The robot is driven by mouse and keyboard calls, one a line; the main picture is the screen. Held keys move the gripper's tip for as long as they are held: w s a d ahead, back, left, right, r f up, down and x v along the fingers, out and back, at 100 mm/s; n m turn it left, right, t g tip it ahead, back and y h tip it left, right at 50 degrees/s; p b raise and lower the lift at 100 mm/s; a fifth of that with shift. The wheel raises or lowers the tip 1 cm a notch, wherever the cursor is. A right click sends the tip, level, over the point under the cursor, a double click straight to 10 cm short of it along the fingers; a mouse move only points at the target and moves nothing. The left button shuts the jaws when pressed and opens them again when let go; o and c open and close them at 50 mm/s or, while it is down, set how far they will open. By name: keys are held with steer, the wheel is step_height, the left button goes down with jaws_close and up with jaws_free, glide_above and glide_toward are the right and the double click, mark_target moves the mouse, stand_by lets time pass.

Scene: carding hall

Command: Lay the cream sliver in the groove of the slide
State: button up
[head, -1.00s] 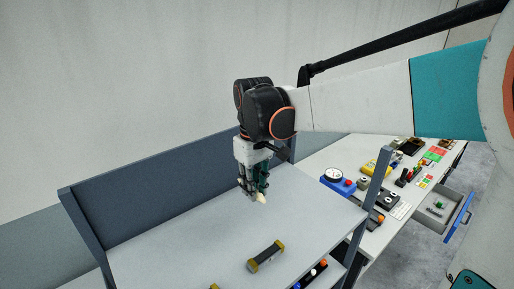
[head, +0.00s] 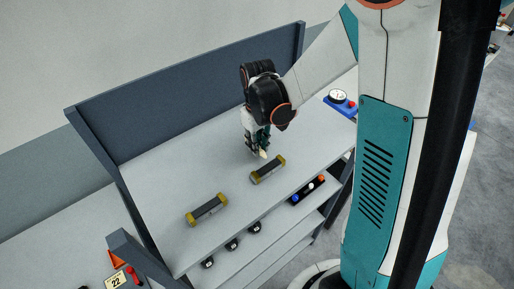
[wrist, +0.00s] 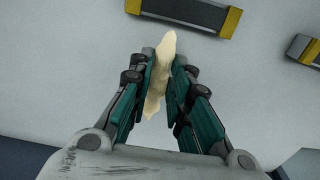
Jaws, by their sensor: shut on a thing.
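My gripper (head: 260,151) is shut on the cream sliver (wrist: 160,75), a pale, pointed, slightly lumpy strip that sticks out past both fingers in the wrist view. Its tip (head: 263,155) also shows in the head view, just above the grey shelf top. Two dark bars with yellow ends lie on this top, like slides. The nearer one (head: 268,170) is just in front of my gripper, and its edge shows at the top of the wrist view (wrist: 185,9). The other (head: 207,210) lies further left. I cannot make out which is the task's slide.
The grey shelf top (head: 170,180) is clear around the bars, with a dark blue back panel (head: 190,105) behind. A dark rack with coloured balls (head: 308,190) and several black round pieces (head: 232,244) sit on lower shelves. A blue gauge (head: 340,101) stands beyond the right end.

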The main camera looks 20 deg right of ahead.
steer(key=shift+f, duration=1.5)
steer(key=shift+w+f, duration=0.1)
steer(key=shift+f, duration=0.05)
steer(key=o, duration=0.9)
